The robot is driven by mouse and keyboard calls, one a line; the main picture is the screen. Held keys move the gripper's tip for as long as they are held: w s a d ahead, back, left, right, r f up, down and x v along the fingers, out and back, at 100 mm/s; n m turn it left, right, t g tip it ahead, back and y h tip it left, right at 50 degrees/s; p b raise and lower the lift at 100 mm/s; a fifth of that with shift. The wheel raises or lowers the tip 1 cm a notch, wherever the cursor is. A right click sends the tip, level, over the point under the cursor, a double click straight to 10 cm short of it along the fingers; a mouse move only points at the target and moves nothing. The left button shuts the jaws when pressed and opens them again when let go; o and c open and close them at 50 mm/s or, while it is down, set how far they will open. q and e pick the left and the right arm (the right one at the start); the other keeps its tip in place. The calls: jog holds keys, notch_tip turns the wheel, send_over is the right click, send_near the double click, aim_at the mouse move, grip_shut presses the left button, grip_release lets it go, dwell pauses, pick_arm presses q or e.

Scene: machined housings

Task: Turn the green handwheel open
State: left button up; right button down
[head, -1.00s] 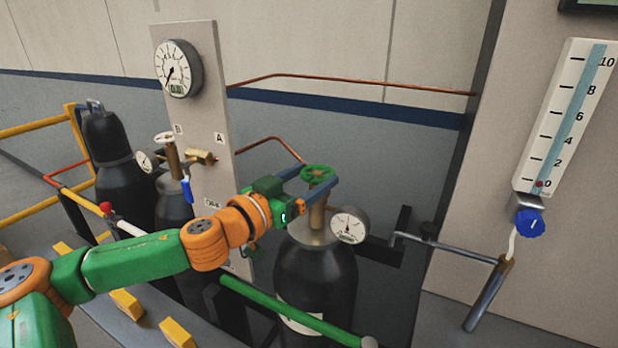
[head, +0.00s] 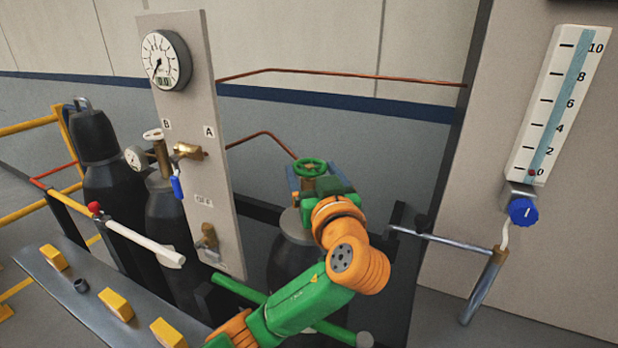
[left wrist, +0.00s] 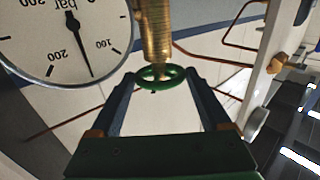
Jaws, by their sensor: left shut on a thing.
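The green handwheel (head: 310,167) tops the brass valve of the dark front cylinder (head: 286,262). In the left wrist view the handwheel (left wrist: 160,77) sits below the brass valve stem (left wrist: 157,30) in the picture, between two dark fingers. My left gripper (head: 308,176) is shut on the wheel, one finger at each side of its rim. My left arm reaches up from the bottom of the head view and covers the valve body and much of the cylinder. The cylinder's gauge (left wrist: 68,35) shows large in the left wrist view, upside down. My right gripper is not in view.
A panel (head: 190,110) with a round gauge (head: 166,60) and brass fittings stands left of the wheel. A second cylinder (head: 172,220) stands beside it. At right are a metal crank (head: 440,237) and a scale (head: 555,105).

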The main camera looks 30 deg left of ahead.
pick_arm(q)
jog(key=n+g+y, duration=0.2)
jog(key=g, duration=0.1)
jog(key=n+g+y+b, duration=0.1)
jog(key=shift+w+d+n+y, duration=0.3)
jog(key=shift+d, duration=0.05)
jog(key=shift+w+d+r+n+g+y, duration=0.15)
jog(key=shift+n+g+y, duration=0.45)
jog(key=shift+g, duration=0.5)
jog(key=shift+w+a+r+n+g+y, duration=0.15)
jog(key=shift+n+g+y, duration=0.15)
jog(key=shift+n+g, duration=0.65)
jog(key=shift+d+g, duration=0.1)
jog(key=shift+g, duration=0.25)
jog(key=o, duration=1.1)
jog(key=shift+o, duration=0.5)
jog(key=shift+f, duration=0.2)
